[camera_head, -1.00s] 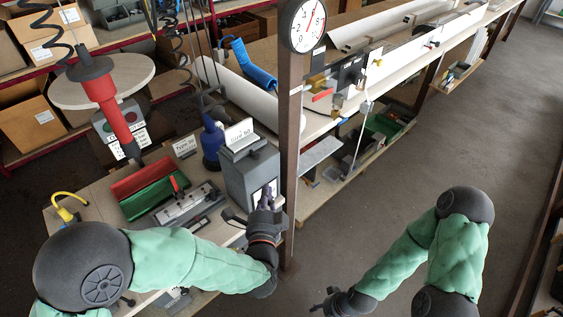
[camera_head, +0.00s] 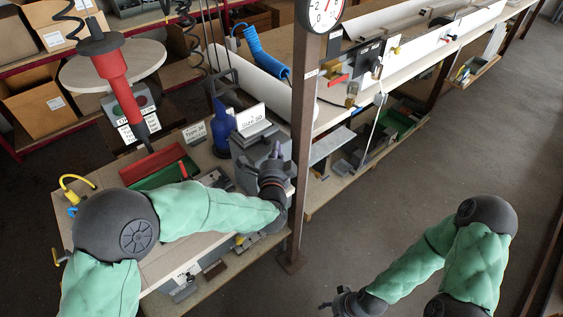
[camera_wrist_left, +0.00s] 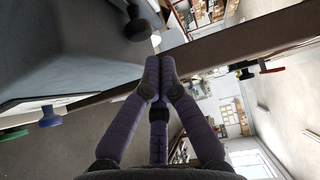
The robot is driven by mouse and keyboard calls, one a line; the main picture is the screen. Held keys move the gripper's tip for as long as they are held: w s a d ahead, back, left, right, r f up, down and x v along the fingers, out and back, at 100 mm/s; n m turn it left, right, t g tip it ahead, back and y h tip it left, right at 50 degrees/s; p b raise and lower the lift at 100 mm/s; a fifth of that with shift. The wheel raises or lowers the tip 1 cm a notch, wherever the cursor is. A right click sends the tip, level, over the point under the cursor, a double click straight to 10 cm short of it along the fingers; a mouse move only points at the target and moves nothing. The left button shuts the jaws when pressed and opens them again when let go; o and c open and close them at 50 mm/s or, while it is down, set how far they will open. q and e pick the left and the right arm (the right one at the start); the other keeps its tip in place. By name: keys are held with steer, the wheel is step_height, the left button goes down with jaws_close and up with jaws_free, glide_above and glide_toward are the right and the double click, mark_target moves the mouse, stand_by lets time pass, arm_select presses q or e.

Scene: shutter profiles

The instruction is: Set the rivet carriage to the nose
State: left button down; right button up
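My left gripper (camera_head: 276,152) is at the right side of a grey box-shaped machine (camera_head: 246,150) on the bench, close to the brown post. In the left wrist view its dark fingers (camera_wrist_left: 158,65) are drawn together, with nothing visible between them. A dark round knob (camera_wrist_left: 138,28) on a grey body is just beyond the fingertips; contact cannot be told. I cannot single out the rivet carriage. The long jig on the bench is mostly hidden behind my left arm. My right gripper (camera_head: 338,302) hangs low over the floor, too small to tell its finger state.
The brown post (camera_head: 303,130) stands right beside my left gripper. A red and green tray (camera_head: 160,170), a blue bottle (camera_head: 222,128) and a hanging red tool (camera_head: 115,75) are on or over the bench. A long rail bench (camera_head: 420,50) runs to the back right. The right floor is clear.

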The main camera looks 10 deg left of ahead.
mark_target(266, 139)
arm_select(q)
steer(key=shift+w+a, duration=0.45)
steer(key=shift+a, duration=0.15)
steer(key=w+a, duration=0.2)
steer(key=shift+a, duration=0.4)
